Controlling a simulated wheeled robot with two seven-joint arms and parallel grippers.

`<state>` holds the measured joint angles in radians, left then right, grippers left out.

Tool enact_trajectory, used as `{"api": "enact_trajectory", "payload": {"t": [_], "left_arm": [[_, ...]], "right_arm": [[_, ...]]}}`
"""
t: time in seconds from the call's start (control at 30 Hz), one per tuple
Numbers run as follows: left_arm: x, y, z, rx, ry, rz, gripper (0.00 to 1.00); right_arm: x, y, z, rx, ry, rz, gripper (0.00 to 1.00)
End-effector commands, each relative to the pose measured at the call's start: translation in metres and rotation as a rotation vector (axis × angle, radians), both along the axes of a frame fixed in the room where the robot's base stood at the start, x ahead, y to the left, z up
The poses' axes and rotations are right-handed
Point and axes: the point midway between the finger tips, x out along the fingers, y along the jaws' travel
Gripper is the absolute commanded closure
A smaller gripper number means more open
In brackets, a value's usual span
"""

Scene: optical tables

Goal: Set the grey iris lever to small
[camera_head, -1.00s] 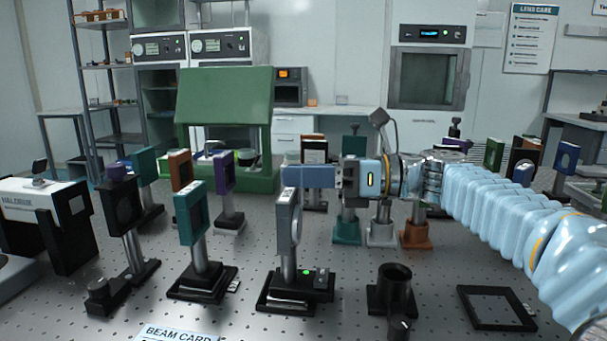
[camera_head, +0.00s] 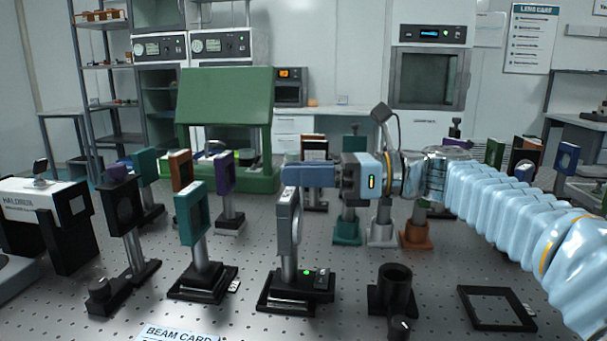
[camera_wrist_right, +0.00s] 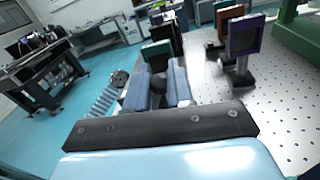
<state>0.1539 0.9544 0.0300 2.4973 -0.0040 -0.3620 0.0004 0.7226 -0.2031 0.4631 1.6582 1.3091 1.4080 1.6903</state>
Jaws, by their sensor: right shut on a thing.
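The grey iris (camera_head: 285,238) stands upright on a post over a black base (camera_head: 290,290) in the front middle of the head view. A small green light shows on its base. My right gripper (camera_head: 291,176) reaches in from the right at the top of the grey iris, and its blue fingers cover part of it. In the right wrist view, the two fingers (camera_wrist_right: 159,88) close around a small dark knob, the iris lever (camera_wrist_right: 158,83). The lever's setting cannot be read. My left gripper is not in view.
A teal mount (camera_head: 190,217) stands just left of the grey iris. A short black cylinder mount (camera_head: 395,287) and a flat black frame (camera_head: 461,298) are to the right. Several posts with coloured bases stand behind my right arm. Bare table lies between the mounts.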

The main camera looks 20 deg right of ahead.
Motion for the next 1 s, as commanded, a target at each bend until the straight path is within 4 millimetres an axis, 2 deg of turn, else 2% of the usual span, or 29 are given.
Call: {"api": "enact_trajectory", "payload": {"t": [0.5, 1.0], "left_arm": [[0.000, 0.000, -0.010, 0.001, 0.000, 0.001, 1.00], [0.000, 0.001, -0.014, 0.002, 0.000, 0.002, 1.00]], "right_arm": [[-0.022, 0.013, 0.006, -0.192, -0.313, 0.001, 1.00], [-0.029, 0.018, 0.008, -0.261, -0.425, 0.000, 1.00]]}}
